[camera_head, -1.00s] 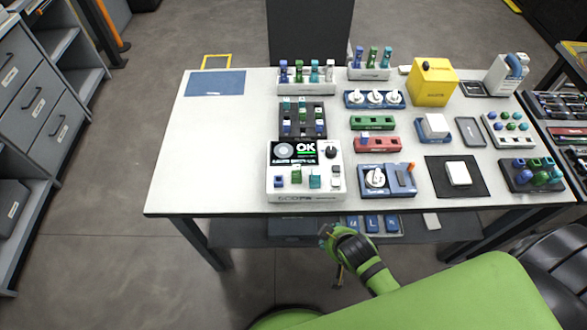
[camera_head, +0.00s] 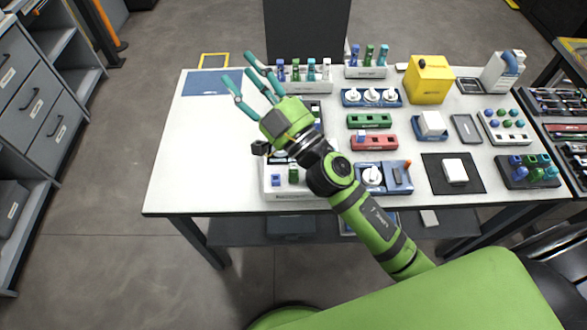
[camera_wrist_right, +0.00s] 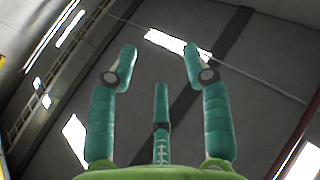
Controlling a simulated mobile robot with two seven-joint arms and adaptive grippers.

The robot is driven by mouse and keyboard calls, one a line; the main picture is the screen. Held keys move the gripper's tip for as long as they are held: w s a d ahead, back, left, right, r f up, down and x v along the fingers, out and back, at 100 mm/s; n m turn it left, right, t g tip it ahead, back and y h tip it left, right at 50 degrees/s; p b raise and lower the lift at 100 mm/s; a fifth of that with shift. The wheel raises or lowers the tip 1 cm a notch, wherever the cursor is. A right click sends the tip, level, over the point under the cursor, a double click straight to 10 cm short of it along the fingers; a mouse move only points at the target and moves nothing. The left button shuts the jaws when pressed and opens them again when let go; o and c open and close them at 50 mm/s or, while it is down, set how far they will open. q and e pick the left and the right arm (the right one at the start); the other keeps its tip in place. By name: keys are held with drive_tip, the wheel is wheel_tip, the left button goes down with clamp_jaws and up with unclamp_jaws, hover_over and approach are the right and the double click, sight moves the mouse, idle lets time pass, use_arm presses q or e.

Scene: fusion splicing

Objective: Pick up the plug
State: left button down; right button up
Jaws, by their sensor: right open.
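Several small coloured plugs stand upright in a white rack (camera_head: 300,88) at the back of the table; I cannot tell which one is meant. A second white rack (camera_head: 366,72) beside it holds blue, green and teal plugs (camera_head: 384,53). My right gripper (camera_head: 240,68) is open and empty, its three teal fingers spread and raised over the table's left part, left of the first rack. The right wrist view shows the same open fingers (camera_wrist_right: 160,65) against the ceiling, with nothing between them. My left gripper is not in view.
My right arm hides much of the white splicer box (camera_head: 290,192) and the dark rack behind it. A blue mat (camera_head: 205,84) lies at the back left. A yellow box (camera_head: 430,80) stands at the back right. The table's left part (camera_head: 190,150) is clear.

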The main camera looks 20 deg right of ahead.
drive_tip(key=s+a+f+n+g+y, duration=0.2)
drive_tip(key=s+a+n+g+y, duration=0.1)
drive_tip(key=a+n+g+y, duration=0.6)
drive_tip(key=m+g+h, duration=0.1)
drive_tip(key=g+h, duration=1)
drive_tip(key=h, duration=0.8)
hover_over(295, 166)
wheel_tip(295, 166, down, 20)
drive_tip(key=shift+w+f, duration=0.1)
drive_tip(key=shift+w, duration=0.05)
wheel_tip(295, 166, down, 6)
drive_tip(key=p, duration=0.3)
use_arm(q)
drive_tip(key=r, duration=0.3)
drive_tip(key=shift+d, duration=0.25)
use_arm(e)
drive_tip(key=shift+f, duration=0.35)
drive_tip(key=c, duration=0.9)
